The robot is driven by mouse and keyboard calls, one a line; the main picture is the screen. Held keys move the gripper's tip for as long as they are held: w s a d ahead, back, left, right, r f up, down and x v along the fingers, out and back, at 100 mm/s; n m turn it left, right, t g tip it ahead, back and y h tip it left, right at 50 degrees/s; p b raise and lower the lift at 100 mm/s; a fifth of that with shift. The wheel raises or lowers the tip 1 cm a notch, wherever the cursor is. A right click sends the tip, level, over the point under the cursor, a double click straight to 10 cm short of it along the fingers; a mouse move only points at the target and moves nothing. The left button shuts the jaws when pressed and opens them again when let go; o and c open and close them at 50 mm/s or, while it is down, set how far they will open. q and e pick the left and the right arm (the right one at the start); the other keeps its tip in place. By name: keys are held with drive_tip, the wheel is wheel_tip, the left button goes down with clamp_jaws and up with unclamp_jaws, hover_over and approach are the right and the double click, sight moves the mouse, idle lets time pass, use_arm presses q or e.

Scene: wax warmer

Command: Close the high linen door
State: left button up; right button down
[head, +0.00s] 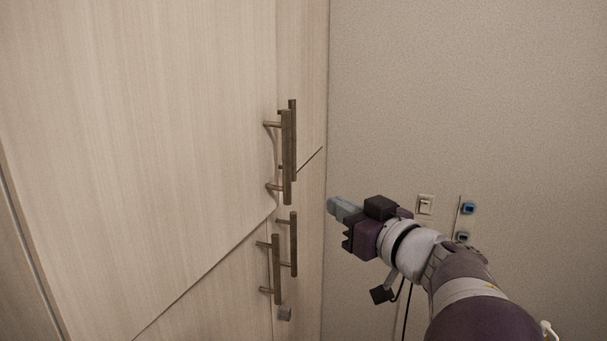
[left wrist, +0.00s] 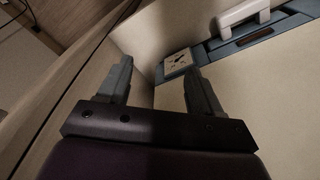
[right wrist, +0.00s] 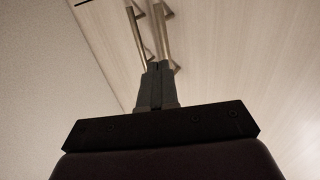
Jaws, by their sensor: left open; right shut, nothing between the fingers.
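The high linen door (head: 150,110) is the large pale wood panel at upper left in the head view. Its bar handle (head: 287,160) stands near its right edge and overlaps the handle (head: 293,115) of the neighbouring upper door. Its lower right corner does not line up with the neighbour's seam, so it seems slightly ajar; how far I cannot tell. My right gripper (head: 333,206) is shut and empty, right of and below the handles, touching none visibly. In the right wrist view its closed fingertips (right wrist: 158,68) point toward two bar handles. My left gripper (left wrist: 157,70) is open and empty.
Lower doors with two bar handles (head: 276,268) sit below. A plain wall (head: 450,90) with a light switch (head: 425,204) and blue-marked fittings (head: 468,208) is at right. The left wrist view shows a square dial (left wrist: 178,62) and a white handle-like part (left wrist: 243,14) ahead.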

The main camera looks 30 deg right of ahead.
drive_tip(key=a+r, duration=0.1)
drive_tip(key=p, duration=0.3)
approach(288, 175)
drive_tip(key=w, duration=0.4)
drive_tip(key=shift+w+d+f, duration=0.1)
drive_tip(key=shift+w+f, duration=0.2)
drive_tip(key=shift+w, duration=0.1)
drive_tip(key=shift+w+a+r, duration=0.15)
drive_tip(key=shift+w+a, duration=0.15)
drive_tip(key=shift+w, duration=0.4)
drive_tip(key=shift+w+d, duration=0.15)
drive_tip(key=shift+w, duration=0.3)
drive_tip(key=shift+p, duration=0.45)
drive_tip(key=shift+w+a+r+n+y+p, duration=0.2)
drive_tip(key=shift+w+a+n+y+p, duration=0.3)
drive_tip(key=shift+w+a+p, duration=0.45)
drive_tip(key=shift+w+d+f+b, duration=0.15)
drive_tip(key=shift+w+f+b, duration=0.15)
drive_tip(key=shift+w, duration=0.05)
use_arm(q)
drive_tip(key=r, duration=0.1)
drive_tip(key=s+r, duration=0.1)
drive_tip(key=r, duration=0.3)
drive_tip(key=shift+s+a+r, duration=0.2)
drive_tip(key=shift+a+r, duration=0.05)
drive_tip(key=shift+a, duration=0.05)
